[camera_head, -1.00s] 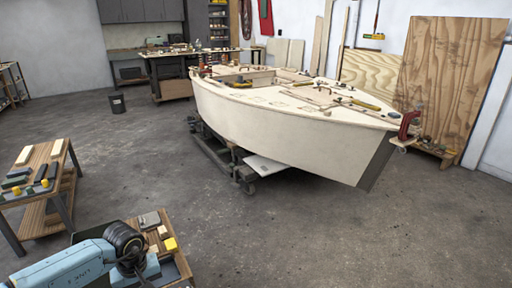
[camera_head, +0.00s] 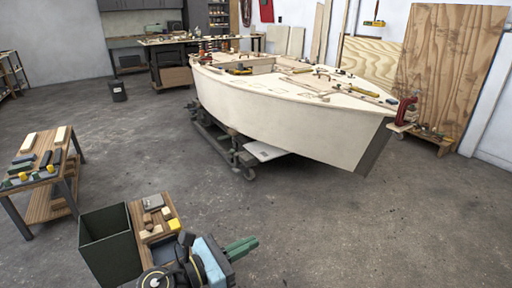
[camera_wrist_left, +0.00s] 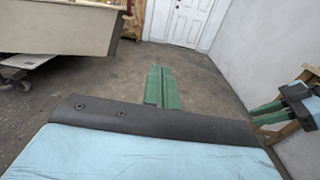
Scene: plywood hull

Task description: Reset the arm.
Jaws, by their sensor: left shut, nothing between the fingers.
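My left gripper (camera_head: 242,248) is at the bottom of the head view, below and to the right of a small wooden bench. Its green fingers are together and point to the right, with nothing between them. The left wrist view shows the same closed fingers (camera_wrist_left: 162,88) out over bare floor. At the right edge of the wrist view is another green-fingered gripper, which looks like my right gripper (camera_wrist_left: 268,112); its jaw gap is not clear. The right gripper does not show in the head view.
A dark green bin (camera_head: 108,240) stands beside the wooden bench (camera_head: 140,213), which holds small blocks, close to my left arm. Another bench (camera_head: 50,205) is at left. The boat hull (camera_head: 290,125) sits on a wheeled cradle. Floor at right is clear.

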